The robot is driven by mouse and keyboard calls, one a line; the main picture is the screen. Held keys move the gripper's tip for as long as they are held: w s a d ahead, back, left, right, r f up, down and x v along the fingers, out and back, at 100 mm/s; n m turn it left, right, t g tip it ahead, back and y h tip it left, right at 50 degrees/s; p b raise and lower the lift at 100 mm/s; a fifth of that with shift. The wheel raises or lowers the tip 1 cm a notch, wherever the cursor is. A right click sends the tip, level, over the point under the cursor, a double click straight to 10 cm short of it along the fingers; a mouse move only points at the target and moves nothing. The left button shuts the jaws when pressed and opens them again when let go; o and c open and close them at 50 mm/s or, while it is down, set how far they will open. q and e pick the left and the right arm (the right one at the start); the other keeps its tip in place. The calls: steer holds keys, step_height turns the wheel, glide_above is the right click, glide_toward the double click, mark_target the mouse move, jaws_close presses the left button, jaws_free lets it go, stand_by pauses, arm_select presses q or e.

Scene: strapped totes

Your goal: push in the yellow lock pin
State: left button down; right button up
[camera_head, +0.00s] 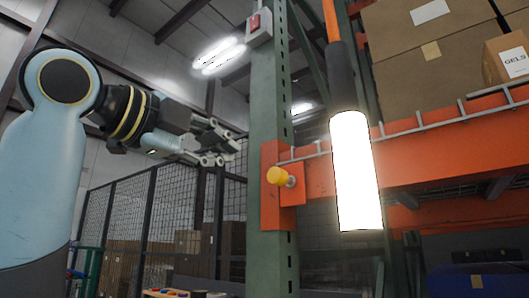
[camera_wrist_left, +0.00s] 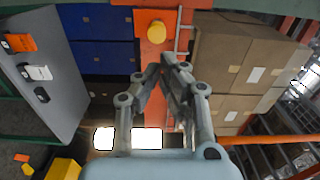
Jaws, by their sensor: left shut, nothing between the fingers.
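The yellow lock pin (camera_head: 277,176) has a round knob and sticks out from the orange end plate (camera_head: 271,155) of a rack beam, on a green upright. In the left wrist view the round yellow knob (camera_wrist_left: 157,32) shows against the orange plate, ahead of the fingertips. My left gripper (camera_head: 231,151) is shut and empty. It is left of the pin and slightly higher in the head view, with a visible gap between them. In the left wrist view its fingers (camera_wrist_left: 168,63) come together below the knob. My right gripper is not in view.
The green upright (camera_head: 268,100) stands beside the pin. A bright lamp (camera_head: 355,170) hangs right of it, in front of the orange beam (camera_head: 435,145). Cardboard boxes (camera_head: 420,60) sit on the rack. In the left wrist view, blue totes (camera_wrist_left: 100,60) are left of the orange plate.

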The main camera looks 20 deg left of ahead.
mark_target(273, 172)
arm_select(q)
steer(key=x, duration=1)
steer(key=shift+p, duration=0.3)
steer(key=shift+w+d+f, duration=0.1)
steer(key=shift+w+d, duration=0.15)
steer(key=shift+w, duration=0.45)
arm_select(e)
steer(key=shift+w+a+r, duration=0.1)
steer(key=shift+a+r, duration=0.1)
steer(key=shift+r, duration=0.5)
